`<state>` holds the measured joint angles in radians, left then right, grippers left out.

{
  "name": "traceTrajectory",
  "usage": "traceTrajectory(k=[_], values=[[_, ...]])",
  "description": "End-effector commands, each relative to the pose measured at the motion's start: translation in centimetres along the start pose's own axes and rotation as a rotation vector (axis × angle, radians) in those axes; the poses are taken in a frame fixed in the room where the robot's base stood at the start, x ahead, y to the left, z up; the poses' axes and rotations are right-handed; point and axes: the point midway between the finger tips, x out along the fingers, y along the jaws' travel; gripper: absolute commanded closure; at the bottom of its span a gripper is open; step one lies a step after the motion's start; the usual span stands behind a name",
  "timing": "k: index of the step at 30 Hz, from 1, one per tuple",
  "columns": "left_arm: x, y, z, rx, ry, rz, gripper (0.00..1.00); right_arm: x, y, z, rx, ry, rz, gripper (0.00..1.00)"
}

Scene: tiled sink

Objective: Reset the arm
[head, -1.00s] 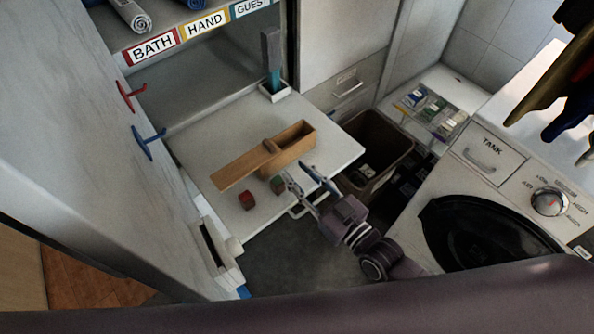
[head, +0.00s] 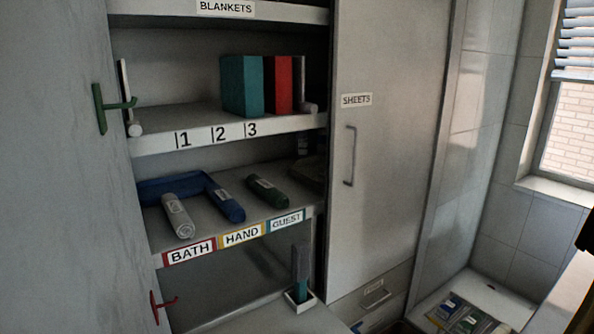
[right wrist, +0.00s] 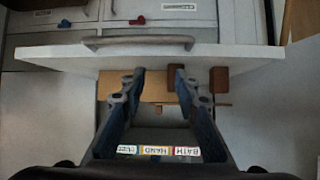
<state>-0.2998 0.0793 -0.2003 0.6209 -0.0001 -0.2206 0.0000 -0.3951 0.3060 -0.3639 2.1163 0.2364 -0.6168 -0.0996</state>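My right gripper (right wrist: 153,88) shows in the right wrist view, its two blue-grey fingers apart with nothing held between them. Light wooden surfaces (right wrist: 155,90) show behind and between the fingers. Two brown blocks or wooden parts show near the fingertips, one to the right (right wrist: 219,80); I cannot tell exactly what they are. Neither gripper shows in the head view, and my left gripper is in no current view.
A white panel edge with a grey handle (right wrist: 140,41) crosses the right wrist view beyond the fingers. In the head view, cabinet shelves hold coloured books (head: 243,86) and rolled towels (head: 180,216). A tall sheets door (head: 385,130) stands to the right.

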Motion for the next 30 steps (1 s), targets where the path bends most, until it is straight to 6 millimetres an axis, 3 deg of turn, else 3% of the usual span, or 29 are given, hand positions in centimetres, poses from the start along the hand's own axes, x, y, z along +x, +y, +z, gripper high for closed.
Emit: traceTrajectory(k=[12,21,30], values=[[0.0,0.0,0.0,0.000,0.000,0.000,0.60,-9.3,3.5,8.0,0.144,-0.475,0.176,0.71],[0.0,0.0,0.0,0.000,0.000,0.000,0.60,-16.3,4.4,11.8,0.253,-0.709,0.278,0.71],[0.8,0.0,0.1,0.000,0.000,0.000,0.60,-10.8,5.0,18.3,0.253,-0.741,0.266,0.71]])
